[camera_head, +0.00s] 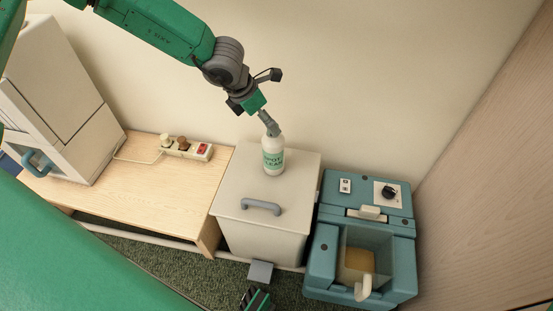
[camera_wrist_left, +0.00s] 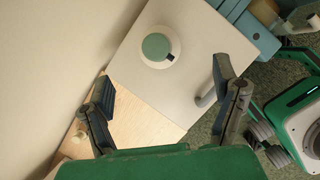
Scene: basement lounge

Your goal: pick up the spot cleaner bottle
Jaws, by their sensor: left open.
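The spot cleaner bottle (camera_head: 273,160) is white with a green label and stands upright on the lid of a pale bin. In the left wrist view its round green top (camera_wrist_left: 156,46) is seen from above. My left gripper (camera_head: 275,101) is open and empty above the bottle. In the head view one finger overlaps the bottle's top and hides it. In the wrist view the bottle lies beyond the two spread fingertips (camera_wrist_left: 162,72), between their lines; I cannot tell whether a finger touches it.
The bin (camera_head: 235,190) has a grey lid handle (camera_head: 261,206). A wooden bench (camera_head: 140,205) with a power strip (camera_head: 187,149) stands left, and a blue cleaning machine (camera_head: 321,262) right. The wall is close behind the bottle. The lid around it is clear.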

